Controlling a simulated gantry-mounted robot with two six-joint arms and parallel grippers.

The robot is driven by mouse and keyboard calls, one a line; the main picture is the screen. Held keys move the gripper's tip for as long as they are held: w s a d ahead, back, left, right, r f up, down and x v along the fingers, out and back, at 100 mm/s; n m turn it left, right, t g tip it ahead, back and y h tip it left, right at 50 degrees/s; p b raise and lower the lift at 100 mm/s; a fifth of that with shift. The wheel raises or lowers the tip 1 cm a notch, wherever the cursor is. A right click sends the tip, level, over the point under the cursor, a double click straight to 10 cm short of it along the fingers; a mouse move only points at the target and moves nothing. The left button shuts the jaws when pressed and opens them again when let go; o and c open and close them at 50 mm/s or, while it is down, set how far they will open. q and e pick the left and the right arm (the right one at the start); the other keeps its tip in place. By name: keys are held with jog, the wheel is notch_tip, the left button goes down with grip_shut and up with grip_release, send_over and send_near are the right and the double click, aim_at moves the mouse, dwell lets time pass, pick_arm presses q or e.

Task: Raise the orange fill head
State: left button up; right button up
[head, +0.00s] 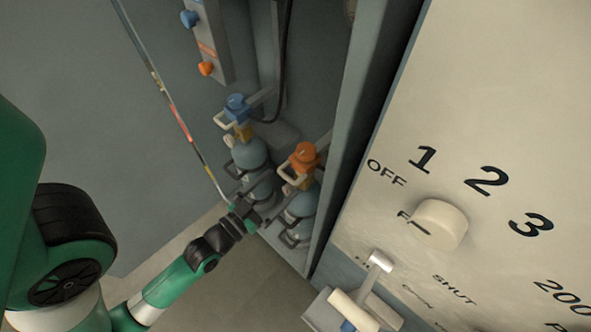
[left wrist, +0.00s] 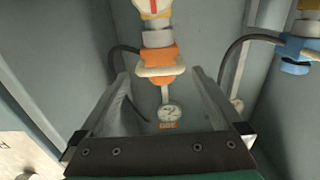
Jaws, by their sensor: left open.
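The orange fill head (head: 304,157) sits on top of a grey-blue cylinder (head: 301,203) with pale handles, inside a grey cabinet bay. In the left wrist view the orange fill head (left wrist: 158,60) shows ahead, with a pale bar across it. My left gripper (head: 250,212) is in front of the cylinders, lower and to the left of the orange head. In the left wrist view its two fingers (left wrist: 160,74) are spread, with the orange head framed between their tips. I see no contact, and the remaining distance is unclear. My right gripper is not in view.
A blue fill head (head: 237,106) tops the neighbouring cylinder at left. A grey panel (head: 208,40) with blue and orange knobs hangs above. A cream panel (head: 480,110) with a dial (head: 440,225) and a lever (head: 377,265) stands at right. A thin striped pole passes near my gripper.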

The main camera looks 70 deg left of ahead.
aim_at(299, 168)
pick_arm(q)
jog(key=x, duration=0.7)
jog(key=shift+r+b, duration=0.2)
jog(key=shift+b, duration=0.25)
